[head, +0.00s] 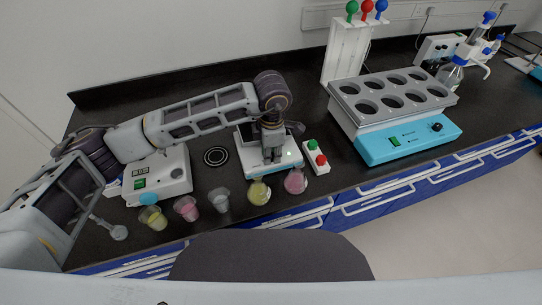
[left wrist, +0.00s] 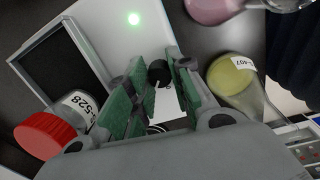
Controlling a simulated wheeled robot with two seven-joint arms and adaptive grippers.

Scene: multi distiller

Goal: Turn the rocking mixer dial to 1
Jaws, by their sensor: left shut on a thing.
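The device under my left gripper (head: 270,150), seemingly the rocking mixer (head: 252,163), is a white unit with a dark panel and a light blue front edge. In the left wrist view its white top (left wrist: 118,30) shows a lit green light and a small black dial (left wrist: 158,72). My left gripper's green-padded fingers (left wrist: 157,88) are on both sides of the dial, shut on it. The dial's marks and setting cannot be read. In the head view the gripper hides the dial. My right gripper is not in view.
Flasks with yellow (head: 259,192) and pink (head: 296,182) liquid stand close in front. A red-and-green button box (head: 316,157) is at right, beside a blue-and-white block with holes (head: 390,100). Several small cups stand front left.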

